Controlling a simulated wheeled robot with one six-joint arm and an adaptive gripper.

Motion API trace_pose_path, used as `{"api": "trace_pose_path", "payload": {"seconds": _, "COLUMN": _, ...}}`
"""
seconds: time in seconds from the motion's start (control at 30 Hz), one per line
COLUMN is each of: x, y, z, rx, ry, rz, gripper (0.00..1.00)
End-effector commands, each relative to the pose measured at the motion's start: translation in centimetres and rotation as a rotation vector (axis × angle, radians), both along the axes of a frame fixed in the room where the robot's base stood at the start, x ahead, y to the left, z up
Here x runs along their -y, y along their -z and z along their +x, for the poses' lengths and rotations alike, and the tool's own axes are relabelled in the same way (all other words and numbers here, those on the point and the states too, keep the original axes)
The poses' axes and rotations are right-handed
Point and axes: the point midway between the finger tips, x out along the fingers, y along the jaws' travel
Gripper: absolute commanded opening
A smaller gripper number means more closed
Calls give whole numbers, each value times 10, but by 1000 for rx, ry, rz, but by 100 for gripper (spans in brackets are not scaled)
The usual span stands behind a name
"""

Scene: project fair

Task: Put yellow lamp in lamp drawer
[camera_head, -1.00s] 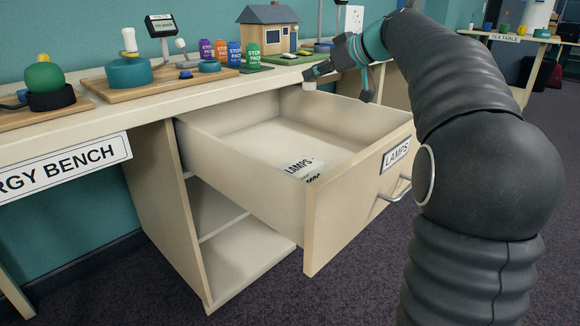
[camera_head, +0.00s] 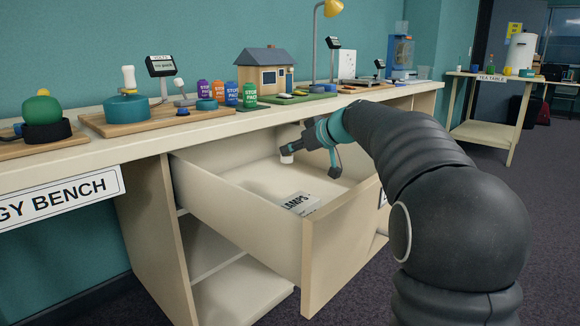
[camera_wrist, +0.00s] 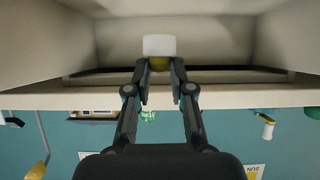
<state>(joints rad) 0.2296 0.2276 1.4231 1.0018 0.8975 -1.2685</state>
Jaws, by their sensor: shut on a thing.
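My gripper (camera_head: 288,150) is inside the space of the open drawer (camera_head: 248,216), above its floor. In the wrist view my gripper (camera_wrist: 159,70) is shut on the yellow lamp (camera_wrist: 159,46), a small piece with a white end and a yellow part between the fingertips. In the head view only the lamp's white end (camera_head: 286,159) shows below the fingertips. The gap from lamp to drawer floor is hard to judge. A printed lamps card (camera_head: 300,203) lies on the drawer floor. The label on the drawer front is mostly hidden by my arm.
The bench top (camera_head: 90,150) above the drawer holds a model house (camera_head: 268,75), several coloured canisters and a tall yellow-headed desk lamp (camera_head: 331,8). The drawer walls surround my gripper. Open shelves (camera_head: 235,290) lie below. The drawer floor beyond the card looks clear.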

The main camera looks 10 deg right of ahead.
Motion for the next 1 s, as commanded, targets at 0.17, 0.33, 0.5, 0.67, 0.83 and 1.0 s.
{"api": "trace_pose_path", "payload": {"seconds": 0.17, "x": -6, "y": 7, "z": 2, "rx": -1, "ry": 0, "rz": 0, "gripper": 0}}
{"api": "trace_pose_path", "payload": {"seconds": 0.33, "x": -6, "y": 28, "z": 1, "rx": -4, "ry": 1, "rz": 2, "gripper": 0}}
{"api": "trace_pose_path", "payload": {"seconds": 0.5, "x": -6, "y": 44, "z": 2, "rx": 0, "ry": 1, "rz": 0, "gripper": 0}}
{"api": "trace_pose_path", "payload": {"seconds": 0.67, "x": -6, "y": 44, "z": 2, "rx": 0, "ry": 1, "rz": 0, "gripper": 0}}
{"api": "trace_pose_path", "payload": {"seconds": 0.83, "x": -6, "y": 47, "z": 2, "rx": 0, "ry": 0, "rz": 0, "gripper": 0}}
{"api": "trace_pose_path", "payload": {"seconds": 1.0, "x": -6, "y": 51, "z": 2, "rx": 0, "ry": 0, "rz": 0, "gripper": 0}}
